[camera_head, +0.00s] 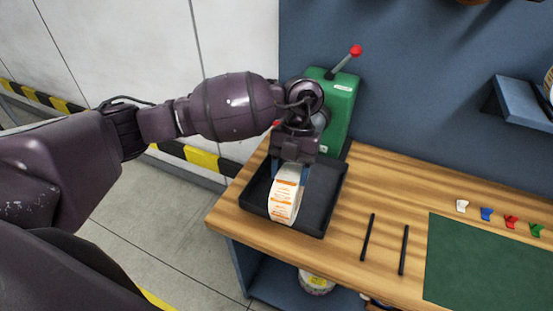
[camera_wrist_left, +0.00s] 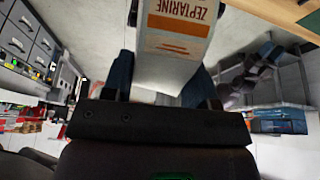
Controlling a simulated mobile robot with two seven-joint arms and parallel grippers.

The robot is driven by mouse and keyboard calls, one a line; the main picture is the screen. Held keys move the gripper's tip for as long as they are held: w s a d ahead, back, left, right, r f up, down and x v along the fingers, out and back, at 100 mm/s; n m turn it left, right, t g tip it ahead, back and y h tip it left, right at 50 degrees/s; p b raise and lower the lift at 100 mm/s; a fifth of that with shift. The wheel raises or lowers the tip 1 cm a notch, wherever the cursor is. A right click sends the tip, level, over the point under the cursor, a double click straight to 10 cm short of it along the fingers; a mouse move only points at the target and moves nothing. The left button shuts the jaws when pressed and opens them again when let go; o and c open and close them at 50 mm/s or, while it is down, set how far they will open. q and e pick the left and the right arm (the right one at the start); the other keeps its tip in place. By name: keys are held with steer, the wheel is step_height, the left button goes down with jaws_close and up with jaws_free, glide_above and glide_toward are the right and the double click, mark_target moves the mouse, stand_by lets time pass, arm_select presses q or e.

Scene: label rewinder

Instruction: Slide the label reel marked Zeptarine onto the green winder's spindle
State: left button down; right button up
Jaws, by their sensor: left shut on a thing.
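The label reel (camera_head: 286,194), white with orange print, is held in my left gripper (camera_head: 290,170) above the black tray. In the left wrist view the reel (camera_wrist_left: 178,45) shows the word ZEPTARINE, between the blue fingers of my left gripper (camera_wrist_left: 160,85). The green winder (camera_head: 342,100) stands behind the gripper at the back of the bench, with a red-knobbed lever on top. Its spindle is mostly hidden behind my left wrist. My right gripper is not in view.
The black tray (camera_head: 323,209) lies on the wooden bench (camera_head: 350,260) below the reel. Two black rods (camera_head: 404,250) lie to its right. A green mat (camera_head: 490,265) and several coloured clips (camera_head: 487,214) are farther right. A blue shelf (camera_head: 523,104) juts from the wall.

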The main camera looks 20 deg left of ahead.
arm_select(q)
steer(key=n, duration=0.2)
steer(key=n+h, duration=0.1)
steer(key=shift+a+r+n, duration=0.2)
steer(key=shift+a+n, duration=0.2)
steer(key=n, duration=0.2)
steer(key=n+t+h, duration=0.1)
steer(key=a+n+h, duration=0.1)
steer(key=n, duration=0.1)
steer(key=shift+s+r+n+t, duration=0.1)
steer(key=shift+r+n+t, duration=0.2)
steer(key=shift+r+t, duration=0.1)
steer(key=n, duration=0.1)
steer(key=n+t, duration=0.1)
steer(key=n, duration=0.1)
steer(key=shift+a+r+h, duration=0.15)
steer(key=shift+a+h, duration=0.15)
steer(key=shift+h, duration=0.1)
steer(key=n, duration=0.1)
steer(key=n+t, duration=0.1)
steer(key=n, duration=0.2)
steer(key=shift+a+r+t, duration=0.3)
steer(key=shift+a+t, duration=0.05)
steer(key=shift+t, duration=0.05)
steer(key=shift+w, duration=0.25)
